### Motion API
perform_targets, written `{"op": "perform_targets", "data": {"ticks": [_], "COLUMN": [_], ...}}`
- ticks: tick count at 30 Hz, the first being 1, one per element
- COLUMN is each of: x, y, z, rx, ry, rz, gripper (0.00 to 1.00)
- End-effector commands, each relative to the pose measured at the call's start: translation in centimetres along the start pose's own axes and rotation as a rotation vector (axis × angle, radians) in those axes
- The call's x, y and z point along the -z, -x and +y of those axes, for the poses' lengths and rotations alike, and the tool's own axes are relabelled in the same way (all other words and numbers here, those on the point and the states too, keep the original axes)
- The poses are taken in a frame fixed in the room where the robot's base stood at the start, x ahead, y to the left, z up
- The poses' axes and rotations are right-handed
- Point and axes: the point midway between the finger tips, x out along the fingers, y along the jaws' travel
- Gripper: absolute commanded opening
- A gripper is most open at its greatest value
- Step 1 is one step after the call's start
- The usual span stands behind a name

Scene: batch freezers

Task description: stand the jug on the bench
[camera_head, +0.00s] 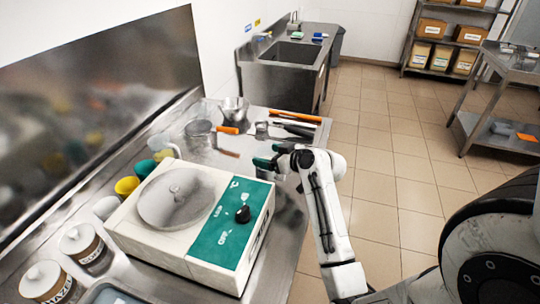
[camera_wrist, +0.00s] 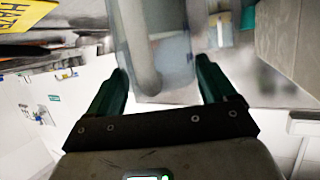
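In the wrist view, a see-through grey-blue jug (camera_wrist: 172,55) with a pale handle fills the gap between my fingertips. My gripper (camera_wrist: 160,78) has its two dark green fingers wide apart on either side of it. I cannot tell whether they touch the jug. In the head view, my gripper (camera_head: 266,155) is over the bench beside the white machine's far right corner. I cannot make out the jug clearly there. The metal bench (camera_head: 285,222) runs along the left wall.
The white freezer machine (camera_head: 222,258) with a green panel stands close to my gripper. Orange-handled tools (camera_head: 295,115), a metal pan (camera_head: 200,133), cups (camera_head: 127,186) and lidded jars (camera_head: 87,246) crowd the bench. A sink unit (camera_head: 285,80) stands beyond.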

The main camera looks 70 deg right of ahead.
Motion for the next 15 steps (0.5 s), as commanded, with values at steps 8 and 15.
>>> {"op": "perform_targets", "data": {"ticks": [8,15], "x": [0.02,0.17], "y": [0.01,0.48], "z": [0.00,0.04], "rx": [0.000,-0.001], "ry": [0.000,-0.001], "rz": [0.000,0.000], "gripper": [1.00,1.00]}}
